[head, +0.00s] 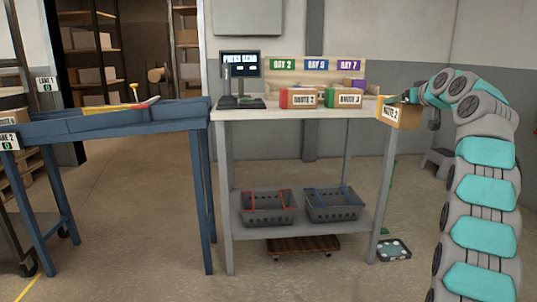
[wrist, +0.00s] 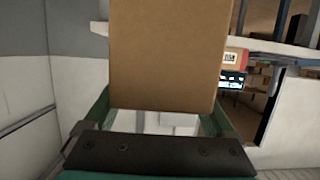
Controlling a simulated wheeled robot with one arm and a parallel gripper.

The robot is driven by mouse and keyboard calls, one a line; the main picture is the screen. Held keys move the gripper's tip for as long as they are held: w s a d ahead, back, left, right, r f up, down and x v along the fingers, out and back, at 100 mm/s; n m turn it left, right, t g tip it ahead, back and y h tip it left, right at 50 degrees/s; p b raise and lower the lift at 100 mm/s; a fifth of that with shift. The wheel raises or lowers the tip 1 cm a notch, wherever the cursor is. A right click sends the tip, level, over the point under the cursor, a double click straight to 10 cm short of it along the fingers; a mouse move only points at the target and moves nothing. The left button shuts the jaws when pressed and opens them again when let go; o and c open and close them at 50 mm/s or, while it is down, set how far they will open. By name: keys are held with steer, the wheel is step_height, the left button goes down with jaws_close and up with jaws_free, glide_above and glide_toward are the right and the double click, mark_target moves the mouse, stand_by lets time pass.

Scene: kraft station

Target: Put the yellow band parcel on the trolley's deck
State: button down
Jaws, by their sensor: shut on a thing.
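My gripper (head: 410,97) is shut on a brown cardboard parcel (head: 404,117) at the right end of the bench. The parcel has a white route label and a yellow strip at its left edge. In the wrist view the parcel (wrist: 168,55) fills the upper middle, between the green fingers of my gripper (wrist: 158,118); no band shows on that face. A low brown wooden deck on casters (head: 303,245) stands on the floor under the bench, partly hidden by its lower shelf; I cannot tell whether it is the trolley.
The bench (head: 240,115) carries a red-banded parcel (head: 298,98), a green-banded parcel (head: 343,98) and a screen (head: 240,65). Two baskets (head: 268,208) sit on its lower shelf. A blue conveyor (head: 110,122) stands left. A scale-like plate (head: 394,250) lies on the floor. The floor between is clear.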

steer(key=shift+w+a+f, duration=0.2)
steer(key=shift+w+a, duration=0.1)
steer(key=shift+a, duration=0.2)
steer(key=shift+w+a+f, duration=0.2)
steer(key=shift+w+a, duration=0.05)
steer(key=shift+a, duration=0.25)
steer(key=w+a+f+m+h, duration=0.2)
steer(key=a+f, duration=1.3)
steer(key=a, duration=0.3)
steer(key=s+a+f+m+h, duration=0.2)
steer(key=s+a+f, duration=0.4)
steer(key=s+f, duration=0.3)
steer(key=s+f+h+p, duration=0.1)
steer(key=s+f, duration=0.3)
steer(key=s, duration=0.7)
steer(key=shift+f+m+g, duration=0.2)
steer(key=shift+m+g, duration=0.1)
